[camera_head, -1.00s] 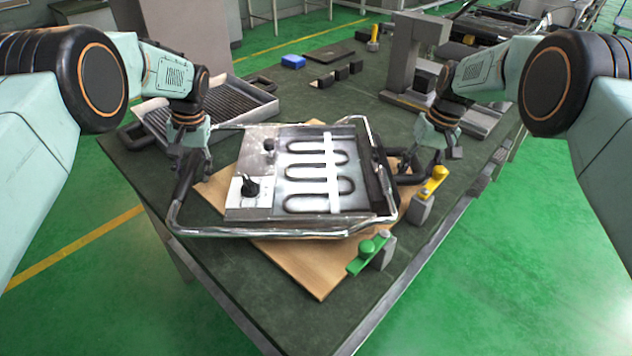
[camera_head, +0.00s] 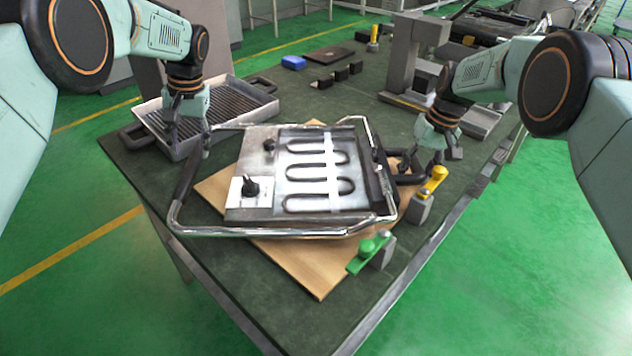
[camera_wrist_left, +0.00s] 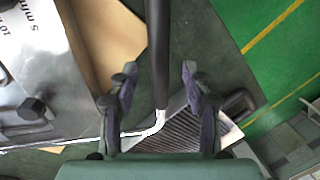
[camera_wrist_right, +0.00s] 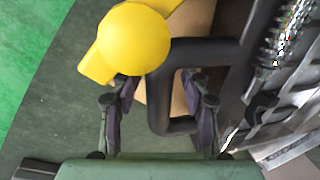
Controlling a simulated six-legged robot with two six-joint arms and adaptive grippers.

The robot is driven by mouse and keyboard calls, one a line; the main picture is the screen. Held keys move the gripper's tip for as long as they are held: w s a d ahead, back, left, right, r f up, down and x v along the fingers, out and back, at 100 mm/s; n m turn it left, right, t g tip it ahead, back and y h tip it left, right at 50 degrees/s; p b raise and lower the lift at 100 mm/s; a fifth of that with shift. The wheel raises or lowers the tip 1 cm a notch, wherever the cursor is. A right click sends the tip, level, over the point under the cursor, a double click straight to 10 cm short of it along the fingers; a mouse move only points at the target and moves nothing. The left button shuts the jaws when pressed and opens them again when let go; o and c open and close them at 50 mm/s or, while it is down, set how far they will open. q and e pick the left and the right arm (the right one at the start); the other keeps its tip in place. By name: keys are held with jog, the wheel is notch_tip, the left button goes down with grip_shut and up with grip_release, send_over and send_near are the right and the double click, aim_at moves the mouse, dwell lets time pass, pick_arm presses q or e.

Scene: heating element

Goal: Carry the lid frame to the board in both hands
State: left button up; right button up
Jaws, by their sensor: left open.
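The lid frame (camera_head: 270,234), a chrome tube frame with a metal plate and white-and-dark looped heating element, lies over the wooden board (camera_head: 300,272). Its black left grip bar (camera_head: 185,178) is bare. My left gripper (camera_head: 189,145) is open and empty above the bar's far end. In the left wrist view, the bar (camera_wrist_left: 158,50) runs between the spread fingers (camera_wrist_left: 158,78). My right gripper (camera_head: 432,165) is at the frame's right side. In the right wrist view, its spread fingers (camera_wrist_right: 163,85) stand either side of a black handle (camera_wrist_right: 165,95), with gaps visible.
A green clamp (camera_head: 368,252) and a yellow clamp (camera_head: 433,183) stand along the right table edge. A ribbed grill tray (camera_head: 265,105) is behind my left gripper. A grey stand (camera_head: 405,60) is at the back right. The front table corner is clear.

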pick_arm(q)
jog(key=shift+r, duration=0.35)
pick_arm(e)
jog(key=r, duration=0.2)
jog(key=d+r, duration=0.1)
jog(key=r, duration=0.4)
jog(key=shift+d+r, duration=0.1)
jog(key=shift+d, duration=0.05)
jog(key=shift+d+r, duration=0.1)
jog(key=shift+r, duration=0.2)
pick_arm(q)
jog(key=shift+r, duration=0.15)
pick_arm(e)
jog(key=shift+r, duration=0.15)
